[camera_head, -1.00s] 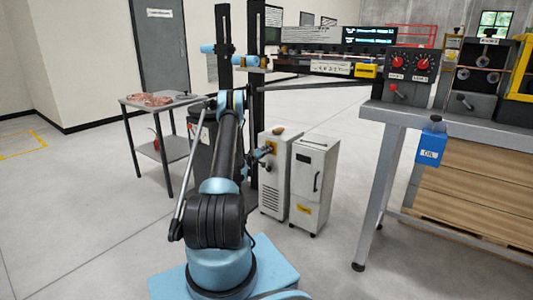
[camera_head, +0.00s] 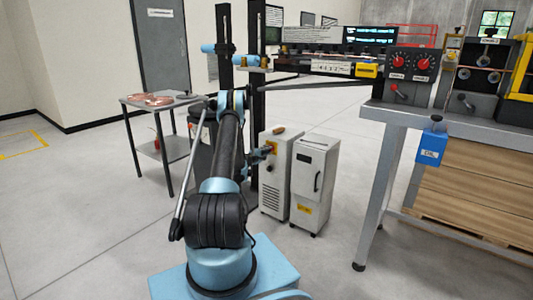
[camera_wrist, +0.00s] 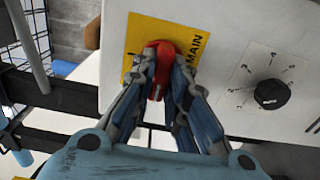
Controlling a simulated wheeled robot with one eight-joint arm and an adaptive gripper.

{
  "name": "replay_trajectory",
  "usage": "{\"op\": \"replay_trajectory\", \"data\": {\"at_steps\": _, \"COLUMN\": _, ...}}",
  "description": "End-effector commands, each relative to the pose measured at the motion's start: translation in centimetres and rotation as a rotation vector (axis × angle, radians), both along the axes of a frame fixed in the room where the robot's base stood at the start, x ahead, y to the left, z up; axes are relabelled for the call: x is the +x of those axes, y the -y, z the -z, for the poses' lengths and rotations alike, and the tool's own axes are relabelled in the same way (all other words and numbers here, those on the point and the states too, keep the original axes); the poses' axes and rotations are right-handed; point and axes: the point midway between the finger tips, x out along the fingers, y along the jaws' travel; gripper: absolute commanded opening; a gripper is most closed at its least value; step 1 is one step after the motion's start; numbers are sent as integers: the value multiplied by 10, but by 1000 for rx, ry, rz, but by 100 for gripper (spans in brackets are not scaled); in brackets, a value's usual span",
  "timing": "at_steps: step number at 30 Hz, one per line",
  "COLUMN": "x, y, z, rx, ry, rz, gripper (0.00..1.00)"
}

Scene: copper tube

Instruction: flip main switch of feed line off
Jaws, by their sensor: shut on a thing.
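The main switch is a red handle (camera_wrist: 158,57) on a yellow plate (camera_wrist: 135,38) marked MAIN in the wrist view. The plate is on the pale cabinet (camera_head: 277,182), which stands on the floor at the picture's centre in the head view. My gripper (camera_wrist: 164,63) is shut on the red handle, with one finger on each side of it. The fingers hide part of the handle's lower end. In the head view my gripper (camera_head: 262,151) is at the cabinet's upper left side, where the switch is mostly hidden.
A black knob (camera_wrist: 271,94) with tick marks sits on the same panel, right of the switch. A second pale cabinet (camera_head: 314,185) stands beside the first. A small table (camera_head: 178,105) is left and a workbench (camera_head: 410,117) right. Open floor lies at left.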

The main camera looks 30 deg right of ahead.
Motion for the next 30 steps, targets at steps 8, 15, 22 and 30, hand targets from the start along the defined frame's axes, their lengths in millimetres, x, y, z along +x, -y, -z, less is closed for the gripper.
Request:
{"op": "replay_trajectory", "data": {"at_steps": 8, "x": 3, "y": -2, "z": 1, "rx": -3, "ry": -10, "rz": -8, "gripper": 0}}
{"op": "replay_trajectory", "data": {"at_steps": 15, "x": 3, "y": -1, "z": 1, "rx": -3, "ry": -10, "rz": -6, "gripper": 30}}
{"op": "replay_trajectory", "data": {"at_steps": 22, "x": 0, "y": 1, "z": 1, "rx": -3, "ry": -8, "rz": -2, "gripper": 34}}
{"op": "replay_trajectory", "data": {"at_steps": 30, "x": -3, "y": -8, "z": 0, "rx": -3, "ry": -8, "rz": -1, "gripper": 34}}
